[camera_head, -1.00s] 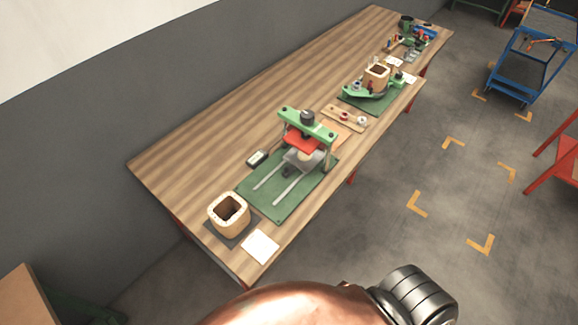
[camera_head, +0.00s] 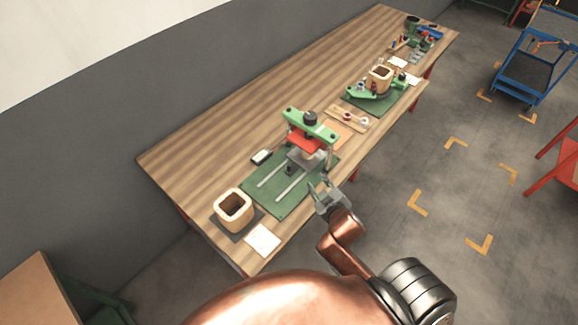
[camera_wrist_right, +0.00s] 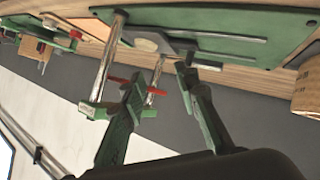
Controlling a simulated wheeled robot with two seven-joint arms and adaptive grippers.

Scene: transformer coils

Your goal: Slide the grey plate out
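The grey plate (camera_head: 307,160) sits low in the green-topped press (camera_head: 311,125), under its red plate (camera_head: 305,142), at the back end of two pale rails (camera_head: 292,187) on a green base (camera_head: 270,200). My right gripper (camera_head: 319,186) is open and empty at the base's right edge, near the table's front edge, apart from the grey plate. In the right wrist view, the open fingers (camera_wrist_right: 158,82) stand in front of the press posts, with the grey plate (camera_wrist_right: 160,42) beyond them, partly hidden by a post. My left gripper is not in view.
A hollow wooden coil form (camera_head: 233,207) on a dark mat and a white card (camera_head: 262,240) are at the table's near end. Another green fixture (camera_head: 372,98) stands farther back. The table's left side is clear.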

